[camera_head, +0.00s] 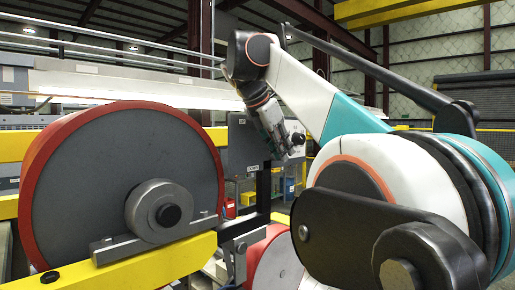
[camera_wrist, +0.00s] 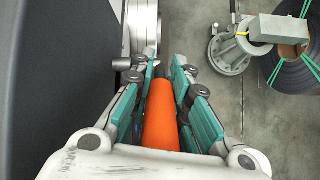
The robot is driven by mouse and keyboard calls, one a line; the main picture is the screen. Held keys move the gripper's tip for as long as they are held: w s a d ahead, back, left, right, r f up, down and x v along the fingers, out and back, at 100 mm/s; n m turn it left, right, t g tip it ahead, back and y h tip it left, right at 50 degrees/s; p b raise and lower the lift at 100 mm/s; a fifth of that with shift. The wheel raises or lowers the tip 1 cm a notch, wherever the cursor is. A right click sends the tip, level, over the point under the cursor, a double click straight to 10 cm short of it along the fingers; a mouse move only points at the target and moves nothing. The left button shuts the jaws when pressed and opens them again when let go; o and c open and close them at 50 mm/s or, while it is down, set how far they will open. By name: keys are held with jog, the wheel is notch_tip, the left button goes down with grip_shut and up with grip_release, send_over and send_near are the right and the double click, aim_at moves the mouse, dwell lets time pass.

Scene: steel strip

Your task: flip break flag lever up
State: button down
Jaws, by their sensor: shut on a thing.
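The flag lever shows in the wrist view as an orange cylindrical handle (camera_wrist: 161,118) lying lengthwise between the teal-padded fingers. My gripper (camera_wrist: 163,68) is shut on this handle, with a finger on each side. In the head view my gripper (camera_head: 285,143) is in front of a grey panel (camera_head: 240,145) right of the big roll. A small label sits at the panel's lower edge, too small to read surely. The orange handle cannot be made out in the head view, and the lever's pivot is hidden.
A large grey roll with a red rim (camera_head: 122,180) stands at the left, on a yellow beam (camera_head: 150,265). A dark upright post (camera_head: 264,190) rises below the panel. The wrist view shows a grey flanged stand (camera_wrist: 235,50) and a dark strapped coil (camera_wrist: 295,65) on the floor.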

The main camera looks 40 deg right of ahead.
jog(key=shift+d+y, duration=0.1)
jog(key=shift+y, duration=0.3)
jog(key=c, duration=1.5)
grip_release()
jog(key=shift+v, duration=3.8)
